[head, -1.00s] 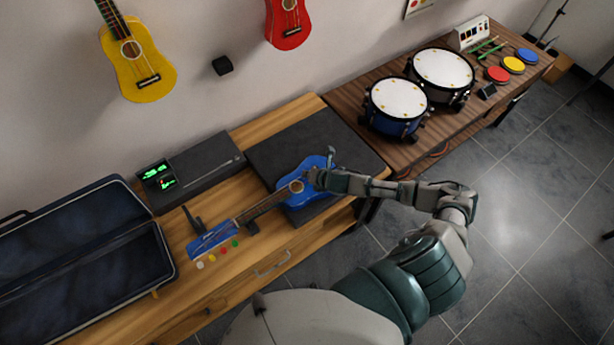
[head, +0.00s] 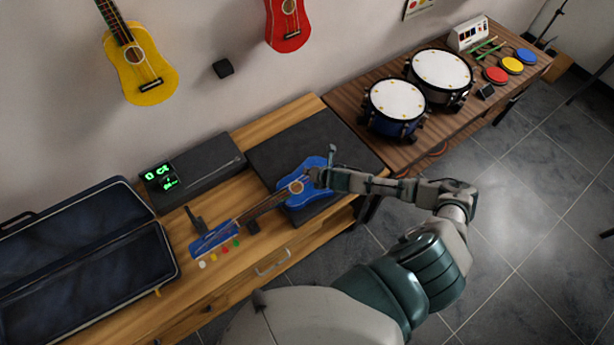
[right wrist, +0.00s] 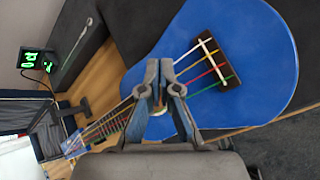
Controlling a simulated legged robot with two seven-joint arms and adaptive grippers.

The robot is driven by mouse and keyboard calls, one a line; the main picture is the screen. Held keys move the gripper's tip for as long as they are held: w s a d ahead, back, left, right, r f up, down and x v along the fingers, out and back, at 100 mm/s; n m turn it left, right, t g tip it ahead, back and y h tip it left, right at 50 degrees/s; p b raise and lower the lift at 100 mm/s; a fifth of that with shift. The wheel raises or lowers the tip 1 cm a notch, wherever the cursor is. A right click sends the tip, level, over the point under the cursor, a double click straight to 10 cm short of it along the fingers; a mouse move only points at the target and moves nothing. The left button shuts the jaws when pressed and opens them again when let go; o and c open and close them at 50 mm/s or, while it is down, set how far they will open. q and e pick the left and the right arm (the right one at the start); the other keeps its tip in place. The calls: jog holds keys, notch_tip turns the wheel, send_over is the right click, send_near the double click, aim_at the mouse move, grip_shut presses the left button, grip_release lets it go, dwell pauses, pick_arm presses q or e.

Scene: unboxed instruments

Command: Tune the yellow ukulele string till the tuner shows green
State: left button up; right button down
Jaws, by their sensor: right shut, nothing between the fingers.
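The blue ukulele (head: 292,203) lies on a dark mat, its neck toward the lower left. In the right wrist view its body (right wrist: 262,50) fills the upper right, with thin coloured strings at the bridge (right wrist: 214,65); the fingers hide part of them. Several coloured knobs, a yellow one (head: 214,257) among them, sit by the headstock (head: 210,241). The tuner display (head: 160,177) shows green characters, too small to read. My right gripper (head: 318,174) is over the body near the sound hole; in the right wrist view its fingers (right wrist: 160,68) are shut and empty. My left gripper is not in view.
An open dark case (head: 80,262) lies at the left end of the bench. A dark box (head: 205,165) stands behind the ukulele neck. Drums (head: 396,103) stand on the right table. Yellow (head: 146,70) and red ukuleles (head: 288,25) hang on the wall.

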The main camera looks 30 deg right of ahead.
notch_tip(320, 180, up, 3)
jog(key=shift+f+p, duration=0.1)
jog(key=shift+p, duration=0.95)
jog(key=shift+r, duration=0.85)
dwell(0.6)
